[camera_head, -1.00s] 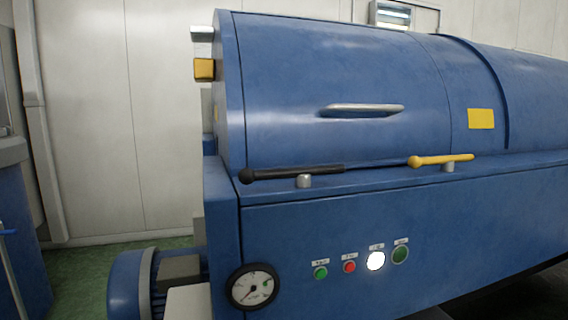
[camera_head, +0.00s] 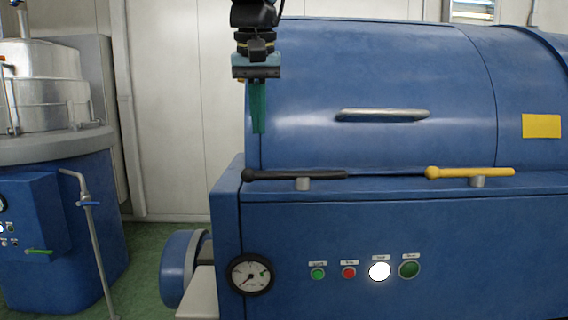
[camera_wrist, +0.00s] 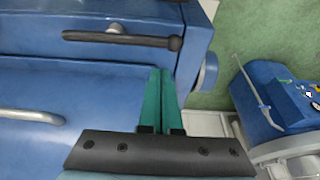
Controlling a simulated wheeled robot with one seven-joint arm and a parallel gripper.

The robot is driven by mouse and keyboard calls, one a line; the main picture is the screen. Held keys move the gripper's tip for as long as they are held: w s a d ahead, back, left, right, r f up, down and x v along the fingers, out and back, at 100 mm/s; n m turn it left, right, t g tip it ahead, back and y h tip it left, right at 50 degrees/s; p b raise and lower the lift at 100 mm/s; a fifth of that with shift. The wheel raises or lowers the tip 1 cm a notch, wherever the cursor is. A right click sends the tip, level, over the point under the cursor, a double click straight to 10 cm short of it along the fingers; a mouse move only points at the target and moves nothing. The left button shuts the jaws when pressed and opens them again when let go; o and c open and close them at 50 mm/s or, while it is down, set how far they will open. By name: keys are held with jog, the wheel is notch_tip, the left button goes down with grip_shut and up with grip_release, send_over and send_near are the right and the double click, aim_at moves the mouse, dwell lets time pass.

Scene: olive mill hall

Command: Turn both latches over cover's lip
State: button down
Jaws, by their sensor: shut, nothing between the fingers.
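The blue cover (camera_head: 380,75) is down on the machine body, with a long silver handle (camera_head: 383,115) on its front. The black latch (camera_head: 290,174) lies along the cover's lower edge on a silver pivot, its knob at the left. The yellow latch (camera_head: 470,173) lies along the edge further right, its knob also at the left. My gripper (camera_head: 259,130) hangs fingers down in front of the cover's left end, above the black latch's knob. In the wrist view its green fingers (camera_wrist: 161,90) are together and empty, apart from the black latch (camera_wrist: 122,38).
Below the latches are a gauge (camera_head: 250,275), several buttons (camera_head: 349,273) and a lit white lamp (camera_head: 379,271). At the left stands a blue and steel tank (camera_head: 55,200) with a pipe and valve. Green floor (camera_head: 150,265) lies between.

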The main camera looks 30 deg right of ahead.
aim_at(295, 175)
jog(key=shift+d, duration=0.1)
jog(key=p+x, duration=0.1)
jog(key=x, duration=0.9)
jog(key=shift+p, duration=0.3)
